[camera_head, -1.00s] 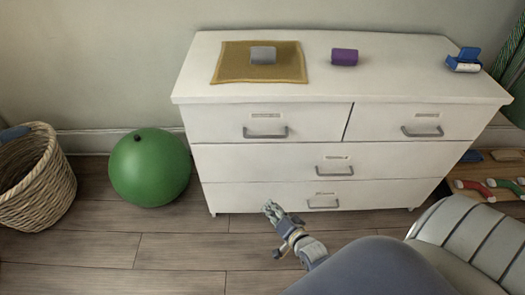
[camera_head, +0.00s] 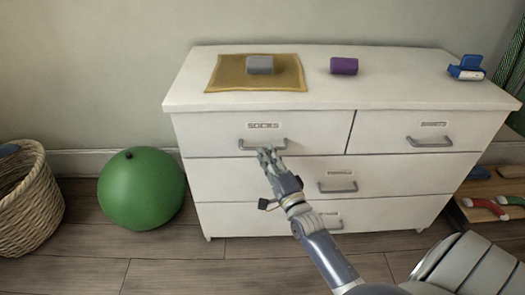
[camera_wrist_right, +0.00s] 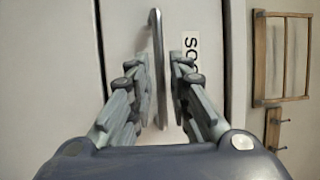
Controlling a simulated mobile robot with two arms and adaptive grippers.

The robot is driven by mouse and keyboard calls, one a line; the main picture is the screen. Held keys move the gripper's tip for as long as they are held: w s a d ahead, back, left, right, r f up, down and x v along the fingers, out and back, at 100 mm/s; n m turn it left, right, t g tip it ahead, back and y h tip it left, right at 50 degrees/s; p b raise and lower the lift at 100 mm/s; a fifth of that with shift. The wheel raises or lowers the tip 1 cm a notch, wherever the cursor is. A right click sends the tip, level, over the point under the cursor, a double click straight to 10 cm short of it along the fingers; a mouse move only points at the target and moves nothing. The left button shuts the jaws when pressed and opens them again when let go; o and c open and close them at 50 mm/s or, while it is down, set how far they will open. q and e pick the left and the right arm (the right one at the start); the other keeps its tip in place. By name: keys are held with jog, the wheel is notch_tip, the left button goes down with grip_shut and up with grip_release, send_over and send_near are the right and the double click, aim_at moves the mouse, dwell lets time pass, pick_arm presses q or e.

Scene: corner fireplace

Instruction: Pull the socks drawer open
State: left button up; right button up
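The socks drawer (camera_head: 208,131) is the top left drawer of a white dresser (camera_head: 420,88). Its front looks flush with the dresser, and a label reading SOCKS is above its grey bar handle (camera_head: 249,147). My right gripper (camera_head: 267,153) is at this handle in the head view. In the right wrist view the open fingers of the gripper (camera_wrist_right: 162,75) stand on either side of the handle (camera_wrist_right: 155,30), with a visible gap on the right side. Contact on the left side is unclear. My left gripper is out of view.
A tan cloth (camera_head: 225,73) with a grey block (camera_head: 260,64), a purple block (camera_head: 344,66) and a blue-white object (camera_head: 466,67) are on the dresser top. A green ball (camera_head: 142,188) and wicker basket (camera_head: 32,205) stand left. Floor before the dresser is clear.

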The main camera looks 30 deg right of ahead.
jog(key=shift+x, duration=1.8)
grip_shut()
jog(key=shift+a, duration=0.1)
